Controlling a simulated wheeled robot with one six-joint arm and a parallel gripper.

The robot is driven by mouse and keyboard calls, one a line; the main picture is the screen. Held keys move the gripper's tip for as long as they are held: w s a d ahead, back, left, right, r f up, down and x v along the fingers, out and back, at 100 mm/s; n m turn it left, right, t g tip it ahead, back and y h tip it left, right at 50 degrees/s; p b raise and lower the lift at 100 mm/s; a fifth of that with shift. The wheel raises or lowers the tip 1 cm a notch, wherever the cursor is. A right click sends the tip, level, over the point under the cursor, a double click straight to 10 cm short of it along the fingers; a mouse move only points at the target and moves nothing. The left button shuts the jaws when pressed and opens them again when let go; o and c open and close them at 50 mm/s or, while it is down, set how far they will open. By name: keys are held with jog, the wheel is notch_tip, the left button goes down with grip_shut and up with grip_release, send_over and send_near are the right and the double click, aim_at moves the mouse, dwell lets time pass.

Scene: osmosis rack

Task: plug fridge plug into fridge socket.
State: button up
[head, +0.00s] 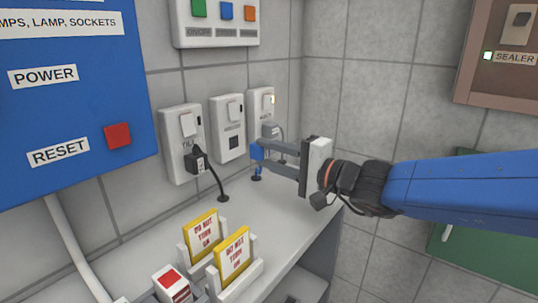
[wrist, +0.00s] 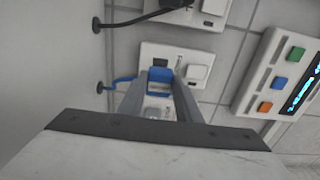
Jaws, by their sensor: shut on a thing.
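A blue plug (head: 257,152) sits between the fingertips of my gripper (head: 262,156), which is shut on it. In the wrist view the blue plug (wrist: 160,76) is between the two fingers, in front of the middle wall socket plate (wrist: 175,52). In the head view the middle socket (head: 227,112) has an empty dark opening, and the plug is to its right and apart from it. A blue cord (wrist: 122,80) runs from the plug to a hole in the counter. The small socket label is too blurred to read.
The left socket (head: 181,128) holds a black plug (head: 197,160); the right socket (head: 259,104) holds a grey plug (head: 270,129). Yellow signs (head: 202,230) in stands are on the counter (head: 255,205). A button panel (head: 215,27) hangs above the sockets.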

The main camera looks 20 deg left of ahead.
jog(key=shift+a, duration=0.15)
jog(key=shift+x, duration=2.8)
jog(key=shift+w+a, duration=0.2)
jog(key=shift+a, duration=0.3)
dwell(0.6)
jog(key=o, duration=1.1)
jog(key=v, duration=1.7)
jog(key=shift+s+d, duration=0.15)
jog(key=shift+d, duration=0.05)
